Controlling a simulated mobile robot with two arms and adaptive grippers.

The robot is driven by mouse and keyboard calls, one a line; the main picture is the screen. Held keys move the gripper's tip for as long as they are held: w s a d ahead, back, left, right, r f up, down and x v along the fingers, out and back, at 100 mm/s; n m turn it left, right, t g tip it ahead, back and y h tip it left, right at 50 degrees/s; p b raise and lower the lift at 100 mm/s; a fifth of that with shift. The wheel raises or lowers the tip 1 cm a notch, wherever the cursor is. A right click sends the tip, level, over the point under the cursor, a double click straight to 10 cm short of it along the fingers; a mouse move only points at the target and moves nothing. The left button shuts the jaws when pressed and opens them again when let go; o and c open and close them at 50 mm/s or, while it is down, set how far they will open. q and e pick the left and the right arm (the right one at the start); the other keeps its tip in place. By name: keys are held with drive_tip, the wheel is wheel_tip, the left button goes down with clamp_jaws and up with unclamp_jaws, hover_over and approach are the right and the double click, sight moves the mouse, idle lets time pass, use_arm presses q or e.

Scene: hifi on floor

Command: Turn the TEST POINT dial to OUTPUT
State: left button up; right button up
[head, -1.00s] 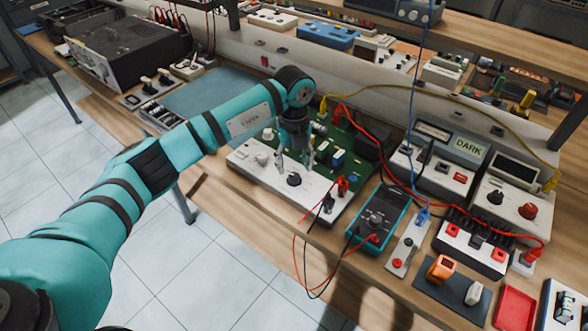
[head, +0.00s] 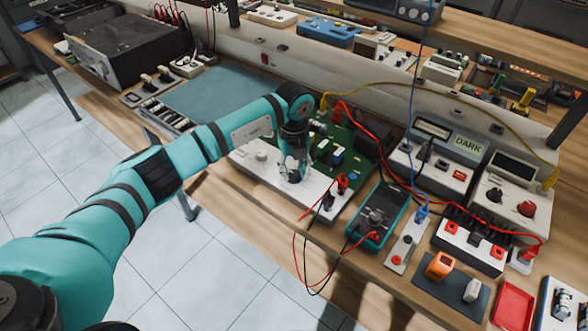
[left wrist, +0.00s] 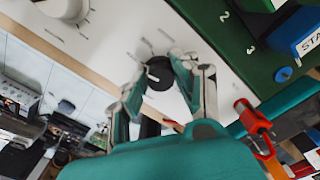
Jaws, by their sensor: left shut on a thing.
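The black dial (head: 293,179) sits on the white front panel of the green circuit board unit. It also shows in the left wrist view as a round black knob (left wrist: 160,74) with small printed marks around it. The lettering is too small to read, and the dial's pointer setting cannot be told. My left gripper (head: 293,170) points down at the dial. In the left wrist view its two fingers (left wrist: 161,80) are on either side of the knob, shut on it. My right gripper is in neither view.
A white knob (head: 262,156) stands left of the dial on the panel (head: 245,164). Red and black plugs (head: 342,182) with loose leads rise to the right. A teal multimeter (head: 378,214) lies further right. A blue-grey mat (head: 215,95) is clear behind.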

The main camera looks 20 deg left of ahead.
use_arm(q)
clamp_jaws()
drive_tip(key=m+b, duration=0.2)
drive_tip(key=m, duration=0.1)
drive_tip(key=shift+w+f+m+b, duration=0.1)
drive_tip(key=shift+m+b, duration=0.25)
drive_tip(key=shift+m, duration=0.05)
drive_tip(key=m+b, duration=0.2)
drive_tip(key=m, duration=0.2)
drive_tip(key=shift+b, duration=0.35)
drive_tip(key=m+b, duration=0.2)
drive_tip(key=m, duration=0.2)
drive_tip(key=shift+d+m+b, duration=0.1)
drive_tip(key=shift+m+b, duration=0.75)
drive_tip(key=shift+m, duration=1.05)
drive_tip(key=shift+r, duration=0.2)
drive_tip(key=o, duration=1.1)
unclamp_jaws()
drive_tip(key=shift+c, duration=0.2)
